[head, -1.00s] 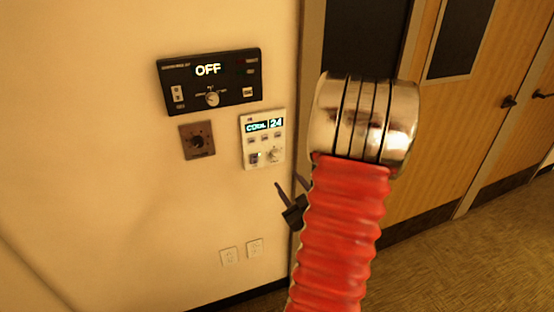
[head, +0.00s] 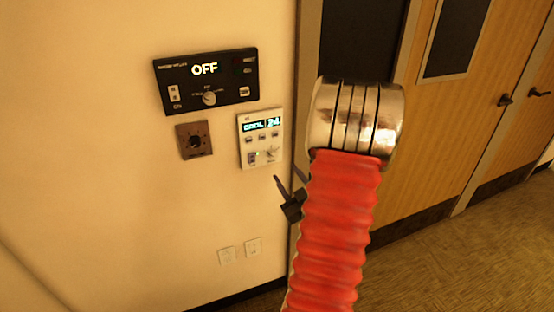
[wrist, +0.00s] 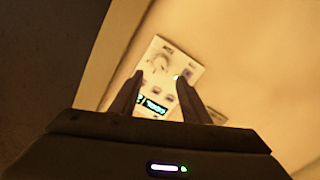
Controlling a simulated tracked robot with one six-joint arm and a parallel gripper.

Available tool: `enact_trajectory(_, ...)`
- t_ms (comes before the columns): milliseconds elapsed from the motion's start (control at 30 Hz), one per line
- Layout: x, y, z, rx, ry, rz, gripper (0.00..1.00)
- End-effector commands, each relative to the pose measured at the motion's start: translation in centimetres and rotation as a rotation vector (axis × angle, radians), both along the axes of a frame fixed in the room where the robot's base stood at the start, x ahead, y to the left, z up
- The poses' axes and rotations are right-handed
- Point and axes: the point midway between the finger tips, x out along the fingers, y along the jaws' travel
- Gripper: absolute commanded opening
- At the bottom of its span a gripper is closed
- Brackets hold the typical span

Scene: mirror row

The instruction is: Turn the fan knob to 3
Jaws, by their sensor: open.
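A white wall panel (head: 261,138) shows "COOL" and a number on its lit display, with small buttons and a pale knob (head: 271,153) at lower right. Which knob is the fan's, and its setting, are too small to read. In the wrist view, the panel (wrist: 188,60) appears upside down, with its knob (wrist: 159,62) at the upper left. My gripper (head: 287,175) is open and empty, just below the panel in the head view. In the wrist view, its fingers (wrist: 159,77) are spread in front of the panel, partly covering it. I see no contact with the knob.
A black panel (head: 206,79) reading "OFF" with a round knob is above left. A brown dial plate (head: 195,140) is left of the white panel. Wall outlets (head: 240,250) are below. A door frame and wooden doors (head: 450,120) stand right.

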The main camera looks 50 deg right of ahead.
Motion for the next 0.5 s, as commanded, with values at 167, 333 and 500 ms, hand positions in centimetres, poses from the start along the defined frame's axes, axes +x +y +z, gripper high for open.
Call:
enact_trajectory(167, 2.5, -1.4, 0.0, 0.0, 0.0, 0.001, 0.42)
enact_trajectory(333, 4.8, -2.8, -0.1, 0.0, 0.0, 0.001, 0.42)
enact_trajectory(500, 6.9, -4.0, 0.0, 0.001, 0.0, 0.001, 0.42)
